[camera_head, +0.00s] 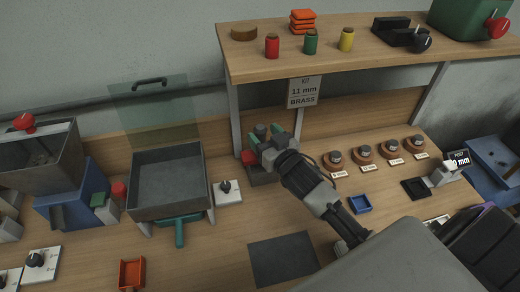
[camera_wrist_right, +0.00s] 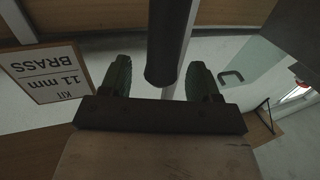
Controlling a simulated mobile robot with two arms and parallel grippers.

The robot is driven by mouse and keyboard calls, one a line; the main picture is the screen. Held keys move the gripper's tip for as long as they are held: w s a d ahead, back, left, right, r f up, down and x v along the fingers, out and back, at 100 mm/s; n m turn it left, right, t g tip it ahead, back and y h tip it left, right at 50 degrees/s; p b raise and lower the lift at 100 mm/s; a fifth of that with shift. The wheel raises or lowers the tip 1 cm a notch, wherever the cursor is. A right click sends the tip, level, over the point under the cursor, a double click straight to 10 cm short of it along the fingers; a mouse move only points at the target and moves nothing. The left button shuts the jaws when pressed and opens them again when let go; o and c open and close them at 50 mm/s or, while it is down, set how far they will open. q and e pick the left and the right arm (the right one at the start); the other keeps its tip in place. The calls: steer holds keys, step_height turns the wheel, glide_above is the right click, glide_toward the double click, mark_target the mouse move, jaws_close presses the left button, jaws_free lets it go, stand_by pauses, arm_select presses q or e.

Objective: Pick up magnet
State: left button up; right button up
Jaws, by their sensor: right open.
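My right gripper (camera_head: 264,137) reaches from the lower right to below the shelf, at the back of the bench, above a small grey block with a red part (camera_head: 248,157). It is open. In the right wrist view, the two dark green fingers (camera_wrist_right: 160,80) stand apart. The gripper hides most of that spot in the head view. My left gripper is not in view.
The shelf (camera_head: 300,65) with red, green and yellow jars stands above and behind. A grey tray (camera_head: 168,182) and a dial box (camera_head: 227,191) lie left. Several round wooden holders (camera_head: 365,152) line the right. A dark mat (camera_head: 284,258) lies in front.

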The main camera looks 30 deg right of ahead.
mark_target(257, 127)
steer(key=shift+w+a+p, duration=0.2)
steer(key=shift+w+p, duration=0.2)
steer(key=shift+w, duration=1.55)
steer(key=shift+s, duration=0.1)
jaws_close()
steer(key=shift+r, duration=0.1)
